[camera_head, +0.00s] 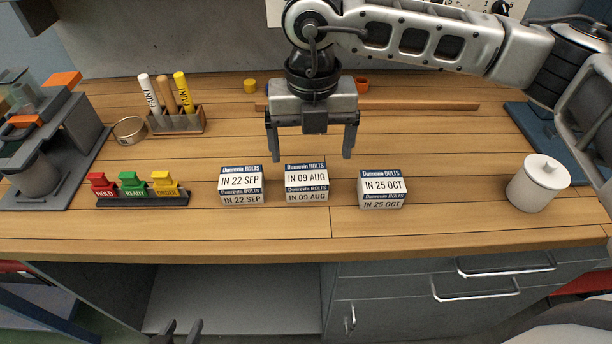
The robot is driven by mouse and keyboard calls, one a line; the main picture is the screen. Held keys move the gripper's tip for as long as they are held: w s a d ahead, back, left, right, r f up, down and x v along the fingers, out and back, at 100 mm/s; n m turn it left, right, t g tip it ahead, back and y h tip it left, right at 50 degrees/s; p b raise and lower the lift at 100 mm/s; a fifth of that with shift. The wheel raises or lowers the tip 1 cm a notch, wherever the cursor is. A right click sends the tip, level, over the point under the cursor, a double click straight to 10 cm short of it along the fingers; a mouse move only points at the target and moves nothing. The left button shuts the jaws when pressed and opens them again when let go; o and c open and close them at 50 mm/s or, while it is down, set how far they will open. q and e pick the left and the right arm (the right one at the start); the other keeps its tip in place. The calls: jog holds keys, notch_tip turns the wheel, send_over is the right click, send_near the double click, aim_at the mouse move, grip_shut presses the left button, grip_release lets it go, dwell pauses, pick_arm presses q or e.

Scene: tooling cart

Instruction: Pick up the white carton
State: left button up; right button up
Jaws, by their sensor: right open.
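Three white cartons with blue "Dunmovin BOLTS" bands stand in a row near the bench's front edge. The left carton (241,185) reads "IN 22 SEP", the middle carton (306,182) "IN 09 AUG", and the right carton (382,188) "IN 25 OCT". My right gripper (312,156) is open and empty, fingers pointing down, above and behind the middle carton. It touches no carton as far as I can see. Only the dark fingertips of my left gripper (182,328) show at the bottom edge, below the bench front; its jaw state is unclear.
Red, green and yellow stamps stand on a dark rack (142,200) left of the cartons. A white lidded jar (538,184) stands right. The bench between it and the right carton is clear.

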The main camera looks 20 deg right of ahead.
aim_at(306, 174)
jog(key=shift+f, duration=0.85)
jog(key=f+p, duration=0.1)
jog(key=f, duration=0.1)
jog(key=a+f, duration=0.1)
jog(key=f, duration=0.1)
jog(key=shift+s+f+p, duration=0.2)
jog(key=shift+f+p, duration=0.15)
jog(key=shift+f, duration=0.35)
jog(key=shift+r, duration=0.1)
jog(key=c, duration=1.4)
jog(key=shift+o, duration=0.2)
jog(key=shift+r, duration=0.1)
